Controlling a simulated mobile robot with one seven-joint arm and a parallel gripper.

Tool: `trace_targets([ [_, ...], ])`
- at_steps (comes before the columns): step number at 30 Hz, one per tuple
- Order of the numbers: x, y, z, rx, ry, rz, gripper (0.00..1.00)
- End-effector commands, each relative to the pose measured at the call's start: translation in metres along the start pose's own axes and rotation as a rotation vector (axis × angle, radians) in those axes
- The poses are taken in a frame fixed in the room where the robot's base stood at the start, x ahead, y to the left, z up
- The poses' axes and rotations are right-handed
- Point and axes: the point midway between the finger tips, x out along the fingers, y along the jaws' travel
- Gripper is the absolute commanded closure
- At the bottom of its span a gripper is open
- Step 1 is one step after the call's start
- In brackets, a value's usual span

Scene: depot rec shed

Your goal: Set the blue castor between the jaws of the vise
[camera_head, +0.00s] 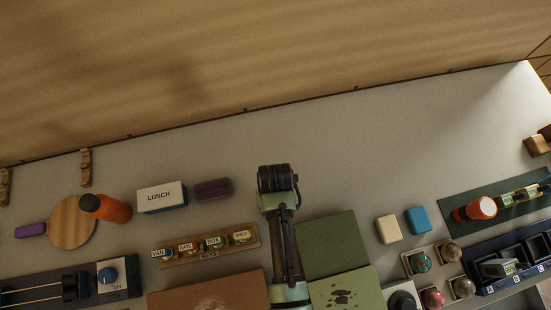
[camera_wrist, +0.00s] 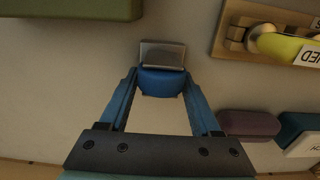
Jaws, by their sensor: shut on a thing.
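The blue castor (camera_wrist: 162,82), a rounded blue body with a grey metal plate, sits between the fingertips of my gripper (camera_wrist: 162,76) in the wrist view. The blue fingers close on its two sides. In the head view my gripper (camera_head: 277,179) is above the middle of the grey bench, seen from above, and hides its fingers and the castor. No vise can be made out for certain. A dark fixture (camera_head: 75,287) with two metal rods and a block lies cut off at the lower left; I cannot tell whether it is the vise.
A green box (camera_head: 331,244) is right of my gripper, and a labelled key rack (camera_head: 207,246) left. A LUNCH box (camera_head: 162,197), purple block (camera_head: 213,189) and orange bottle (camera_head: 106,208) stand farther left. A dark blue tray (camera_head: 480,272) is at the right. The bench behind is clear.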

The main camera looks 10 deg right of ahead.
Motion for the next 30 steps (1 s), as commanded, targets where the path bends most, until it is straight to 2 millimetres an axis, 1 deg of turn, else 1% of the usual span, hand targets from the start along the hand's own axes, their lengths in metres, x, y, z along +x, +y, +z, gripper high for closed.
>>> trace_targets([
  [3, 0.003, 0.0, 0.0, 0.0, 0.0, 0.0, 1.0],
  [4, 0.004, 0.0, 0.0, 0.0, 0.0, 0.0, 0.34],
  [6, 0.003, 0.0, 0.0, 0.0, 0.0, 0.0, 0.21],
  [9, 0.003, 0.0, 0.0, 0.0, 0.0, 0.0, 0.06],
  [17, 0.002, 0.0, 0.0, 0.0, 0.0, 0.0, 0.06],
  [21, -0.005, 0.0, -0.001, 0.0, 0.003, 0.0, 0.06],
  [23, -0.012, 0.0, -0.001, 0.0, 0.003, 0.0, 0.06],
  [26, -0.029, 0.0, -0.001, 0.0, 0.004, 0.001, 0.06],
  [30, -0.058, 0.0, -0.001, 0.0, 0.005, 0.001, 0.06],
])
